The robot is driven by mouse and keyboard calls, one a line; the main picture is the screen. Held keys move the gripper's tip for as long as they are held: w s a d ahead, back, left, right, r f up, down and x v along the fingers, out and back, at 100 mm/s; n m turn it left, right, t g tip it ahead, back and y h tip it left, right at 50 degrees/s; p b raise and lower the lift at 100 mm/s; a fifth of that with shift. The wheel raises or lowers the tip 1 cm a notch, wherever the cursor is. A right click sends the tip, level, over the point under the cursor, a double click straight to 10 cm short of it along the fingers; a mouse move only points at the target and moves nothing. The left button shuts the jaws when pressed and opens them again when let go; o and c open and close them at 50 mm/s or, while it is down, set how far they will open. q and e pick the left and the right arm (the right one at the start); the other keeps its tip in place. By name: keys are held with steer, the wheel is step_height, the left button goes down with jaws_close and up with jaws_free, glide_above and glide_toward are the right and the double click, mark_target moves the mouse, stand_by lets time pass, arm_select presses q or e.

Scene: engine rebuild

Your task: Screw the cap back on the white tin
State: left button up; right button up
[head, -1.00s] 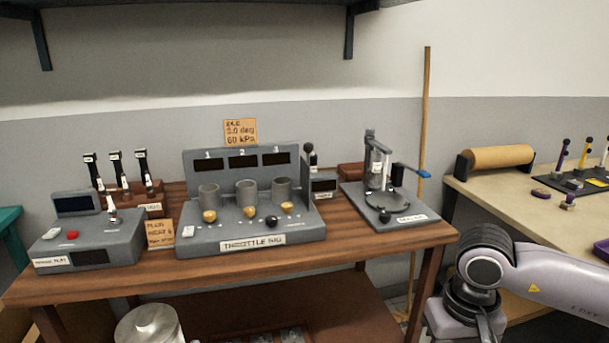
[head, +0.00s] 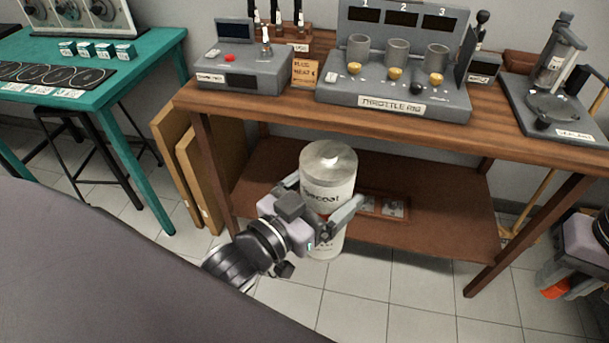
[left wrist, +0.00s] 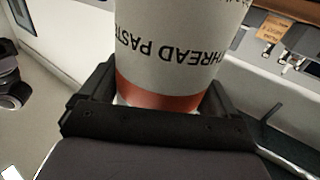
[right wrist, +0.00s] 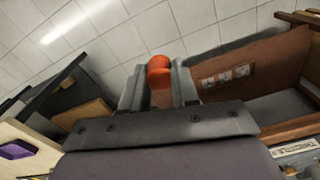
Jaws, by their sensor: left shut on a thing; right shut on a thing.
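The white tin (head: 325,190) is upright in front of the bench, with a metal top (head: 328,158) and a small raised neck. My left gripper (head: 325,218) is shut around its side. In the left wrist view, the tin (left wrist: 175,50) shows "THREAD PASTE" lettering and an orange-red band between the fingers. My right gripper (right wrist: 160,90) is shut on a small orange-red piece, apparently the cap (right wrist: 159,66). The cap also shows at the lower right of the head view (head: 555,290), well apart from the tin. The cap's underside is hidden.
The wooden bench (head: 400,128) carries a throttle rig (head: 395,95), a grey box (head: 243,72) and a stand (head: 553,105). A lower shelf (head: 440,215) lies behind the tin. A teal table (head: 110,90) stands left. Tiled floor below is open.

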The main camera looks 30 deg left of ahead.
arm_select(q)
steer(key=s+d+m+g+h, duration=0.1)
steer(key=d+m+g+h, duration=0.2)
steer(key=d+h, duration=0.3)
steer(key=d+m, duration=0.1)
steer(key=d, duration=0.2)
steer(key=shift+r+m, duration=0.3)
steer(key=shift+r, duration=0.1)
steer(key=shift+s, duration=0.1)
arm_select(e)
steer(key=w+a+r+n, duration=0.2)
steer(key=w+a+r, duration=0.1)
steer(key=a+r, duration=0.9)
steer(key=s+a+r+n, duration=0.1)
steer(key=s+a+r, duration=0.1)
steer(key=a, duration=0.5)
steer(key=s+a+r+n, duration=0.1)
steer(key=s+a+r, duration=0.2)
steer(key=a+r, duration=0.2)
steer(key=a, duration=0.3)
steer(key=shift+r, duration=0.2)
steer(key=shift+f, duration=0.1)
